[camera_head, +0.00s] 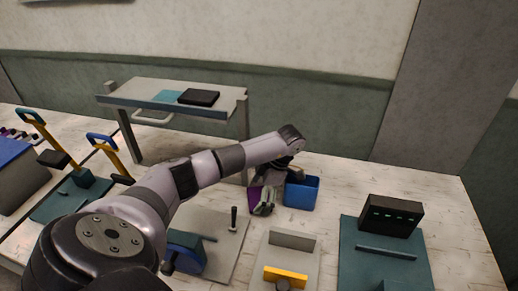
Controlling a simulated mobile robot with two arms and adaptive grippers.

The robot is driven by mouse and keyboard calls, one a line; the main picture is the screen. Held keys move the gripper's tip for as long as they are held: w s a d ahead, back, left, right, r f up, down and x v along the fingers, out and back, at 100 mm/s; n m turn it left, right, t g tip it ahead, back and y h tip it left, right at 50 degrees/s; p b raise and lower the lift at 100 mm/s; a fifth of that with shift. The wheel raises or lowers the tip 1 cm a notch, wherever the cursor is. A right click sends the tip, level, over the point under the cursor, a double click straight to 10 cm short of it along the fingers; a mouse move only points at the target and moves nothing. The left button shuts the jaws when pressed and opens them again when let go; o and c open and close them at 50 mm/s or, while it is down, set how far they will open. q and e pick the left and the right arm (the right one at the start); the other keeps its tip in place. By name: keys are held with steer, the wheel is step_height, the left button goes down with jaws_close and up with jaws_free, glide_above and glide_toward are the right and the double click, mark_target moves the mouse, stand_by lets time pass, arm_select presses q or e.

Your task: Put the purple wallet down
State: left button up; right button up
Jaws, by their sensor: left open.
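The purple wallet (254,198) shows as a small purple patch on the table, just left of the blue bin. My left arm reaches in from the lower left across the table. My left gripper (264,208) points down beside the wallet, and its jaws are open. The gripper hides part of the wallet, so I cannot tell whether they touch. My right gripper is not in view.
A blue open bin (301,193) stands right beside the gripper. A raised grey shelf (172,91) holds a dark flat item and a teal one. Presses with yellow handles (105,150) stand at left. A teal plate (385,255) carries a black box (391,215) at right.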

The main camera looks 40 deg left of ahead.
arm_select(q)
steer(key=shift+f, duration=0.25)
stand_by(0.3)
steer(key=c, duration=1.2)
steer(key=shift+r, duration=0.2)
